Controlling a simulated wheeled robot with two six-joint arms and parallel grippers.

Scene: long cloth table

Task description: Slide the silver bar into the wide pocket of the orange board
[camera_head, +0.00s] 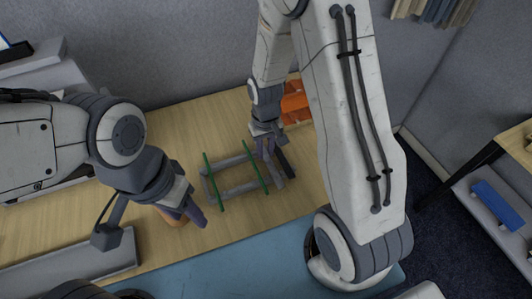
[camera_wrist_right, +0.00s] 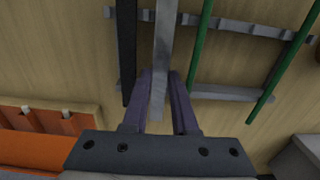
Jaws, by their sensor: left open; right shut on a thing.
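The silver bar (camera_wrist_right: 162,50) stands between the purple fingers of my right gripper (camera_wrist_right: 158,112), which is shut on it near one end. The far part of the bar reaches across the grey rail of a rack; whether it touches the rail I cannot tell. My right gripper (camera_head: 265,150) also shows in the head view, over the rack's right end. The orange board (camera_head: 295,102) lies behind it, partly hidden by my right arm. In the wrist view the board (camera_wrist_right: 25,148) is at lower left, and its wide pocket cannot be made out. My left gripper (camera_head: 193,212) is open, left of the rack.
The grey rack (camera_head: 232,187) carries two green rods (camera_head: 213,180) and a black bar (camera_wrist_right: 126,45) beside the silver bar. A round orange thing (camera_head: 173,219) is partly hidden under my left gripper. Bare wooden table lies around the rack; a grey wall stands behind.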

